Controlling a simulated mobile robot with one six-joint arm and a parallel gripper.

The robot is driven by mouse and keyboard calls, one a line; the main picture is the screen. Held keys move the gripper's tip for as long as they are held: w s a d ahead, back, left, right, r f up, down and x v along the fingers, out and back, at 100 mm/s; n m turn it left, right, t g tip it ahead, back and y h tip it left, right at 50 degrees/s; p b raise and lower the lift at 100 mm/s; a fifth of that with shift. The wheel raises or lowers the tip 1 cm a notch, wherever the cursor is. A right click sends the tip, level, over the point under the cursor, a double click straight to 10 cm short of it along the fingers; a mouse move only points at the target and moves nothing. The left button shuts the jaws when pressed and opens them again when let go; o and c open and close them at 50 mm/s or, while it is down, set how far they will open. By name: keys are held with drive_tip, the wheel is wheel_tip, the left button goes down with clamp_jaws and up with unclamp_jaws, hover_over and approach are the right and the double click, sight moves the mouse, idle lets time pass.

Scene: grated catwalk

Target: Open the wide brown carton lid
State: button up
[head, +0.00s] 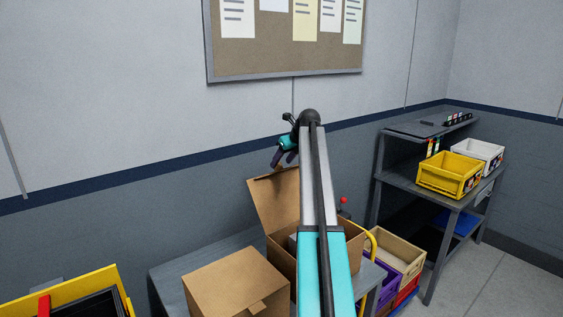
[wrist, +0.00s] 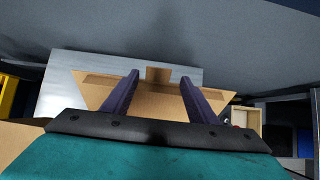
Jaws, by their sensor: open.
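A brown carton (head: 345,250) stands on the grey table, partly hidden behind my arm. Its lid (head: 272,203) is raised and leans back to the left, so the carton is open. My gripper (head: 283,160) is above the lid's upper edge, with its fingers pointing down. In the wrist view, the two purple fingers of my gripper (wrist: 159,77) are spread wide apart. The lid (wrist: 155,103) shows between and beyond them, with a small tab at its far edge. Nothing is held; whether a finger touches the lid is unclear.
A second brown carton (head: 235,283), closed, stands at the front of the table (head: 178,275). Yellow (head: 450,174) and white (head: 488,152) bins stand on a shelf unit at the right. Stacked crates (head: 397,252) stand beside the table. The wall is close behind.

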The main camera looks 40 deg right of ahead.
drive_tip(key=b+v, duration=0.5)
drive_tip(key=v, duration=0.8)
drive_tip(key=shift+s+r, duration=0.25)
drive_tip(key=shift+r, duration=0.1)
drive_tip(key=shift+f, duration=0.1)
idle(0.3)
